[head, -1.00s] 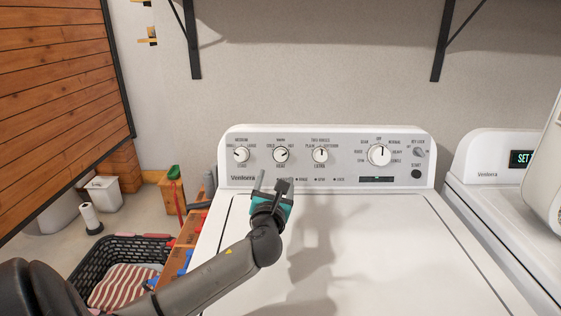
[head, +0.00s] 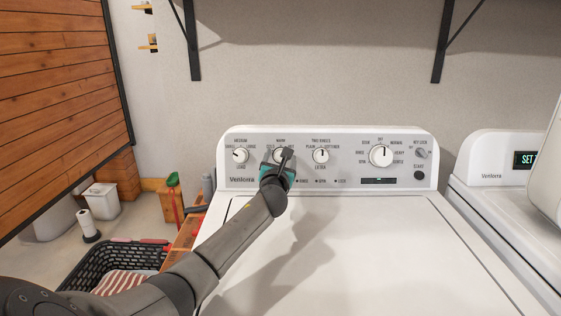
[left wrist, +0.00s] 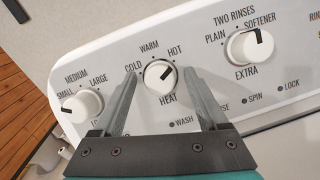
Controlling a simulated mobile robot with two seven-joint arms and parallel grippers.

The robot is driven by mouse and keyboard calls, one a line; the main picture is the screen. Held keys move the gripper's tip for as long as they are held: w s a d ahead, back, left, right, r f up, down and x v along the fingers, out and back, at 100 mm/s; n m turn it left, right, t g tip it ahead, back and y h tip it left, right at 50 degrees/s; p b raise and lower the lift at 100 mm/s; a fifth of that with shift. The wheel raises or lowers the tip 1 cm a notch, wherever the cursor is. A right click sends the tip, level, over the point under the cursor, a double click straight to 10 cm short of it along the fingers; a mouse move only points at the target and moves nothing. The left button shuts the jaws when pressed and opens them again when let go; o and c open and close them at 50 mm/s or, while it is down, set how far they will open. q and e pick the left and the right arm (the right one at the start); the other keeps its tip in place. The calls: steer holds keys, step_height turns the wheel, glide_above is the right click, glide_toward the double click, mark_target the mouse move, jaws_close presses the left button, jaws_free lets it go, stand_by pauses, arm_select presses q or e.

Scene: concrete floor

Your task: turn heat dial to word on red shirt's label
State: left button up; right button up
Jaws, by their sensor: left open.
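The heat dial (left wrist: 160,77) is a round white knob with a dark pointer line on the washer's panel. COLD, WARM and HOT are printed around it. Its pointer slants up and right, toward HOT. My left gripper (head: 281,155) is at the panel, open, with its fingers on either side of the heat dial; I cannot tell whether they touch it. In the head view the gripper partly hides this dial. No red shirt label is readable; a red-and-white striped cloth (head: 122,283) lies in the basket at lower left. My right gripper is not in view.
The load dial (left wrist: 82,106) and the extra-rinse dial (left wrist: 250,46) flank the heat dial. A larger cycle dial (head: 380,156) is farther right. The white washer lid (head: 370,245) is clear. A second white machine (head: 500,190) stands at right. A black basket (head: 88,266) is at lower left.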

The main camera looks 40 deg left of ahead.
arm_select(q)
steer(key=shift+w, duration=0.1)
jaws_close()
stand_by(0.7)
